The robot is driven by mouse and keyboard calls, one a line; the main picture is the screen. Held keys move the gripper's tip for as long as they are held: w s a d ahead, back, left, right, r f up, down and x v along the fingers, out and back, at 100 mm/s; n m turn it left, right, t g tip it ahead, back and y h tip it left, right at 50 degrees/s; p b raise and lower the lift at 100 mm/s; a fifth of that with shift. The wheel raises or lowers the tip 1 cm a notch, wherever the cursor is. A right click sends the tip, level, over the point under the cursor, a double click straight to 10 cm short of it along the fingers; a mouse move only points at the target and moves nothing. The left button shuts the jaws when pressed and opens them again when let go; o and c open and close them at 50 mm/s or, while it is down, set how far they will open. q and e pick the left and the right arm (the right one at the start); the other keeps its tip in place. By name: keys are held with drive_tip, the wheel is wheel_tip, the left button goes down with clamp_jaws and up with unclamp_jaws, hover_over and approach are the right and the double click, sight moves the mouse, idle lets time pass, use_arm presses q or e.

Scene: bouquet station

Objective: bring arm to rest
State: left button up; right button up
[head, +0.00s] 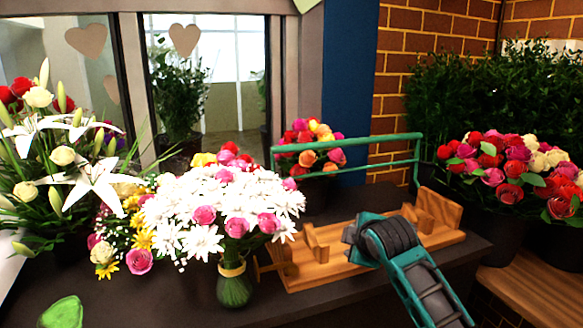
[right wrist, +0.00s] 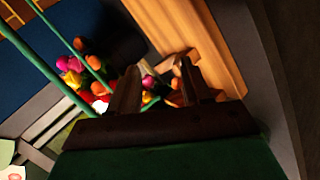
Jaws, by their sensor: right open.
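My right arm reaches in from the lower right in the head view, over the wooden stand (head: 290,282). In the right wrist view my right gripper (right wrist: 160,80) shows two dark fingers spread apart, open, with nothing held between them. Part of the wooden stand (right wrist: 190,35) lies beyond the fingers. In the head view the fingers are hidden behind my wrist. A bouquet of white daisies and pink roses (head: 222,208) with tied green stems (head: 233,288) stands upright on the counter, left of my right arm.
A green rail (head: 350,138) rises behind the stand. Rose bunches stand behind it (head: 311,150) and at the right (head: 507,170). White lilies (head: 85,180) crowd the left. The dark counter (head: 330,308) is bare in front of the stand.

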drive_tip(key=s+d+f+m+y, duration=0.1)
drive_tip(key=s+f+m, duration=0.5)
drive_tip(key=s+f, duration=1)
drive_tip(key=s+d+f+m, duration=0.1)
drive_tip(key=s+f+m, duration=0.2)
drive_tip(key=s, duration=0.5)
drive_tip(key=s+d+f+m, duration=0.2)
drive_tip(key=s+f, duration=0.4)
drive_tip(key=s, duration=0.3)
drive_tip(key=shift+m, duration=0.9)
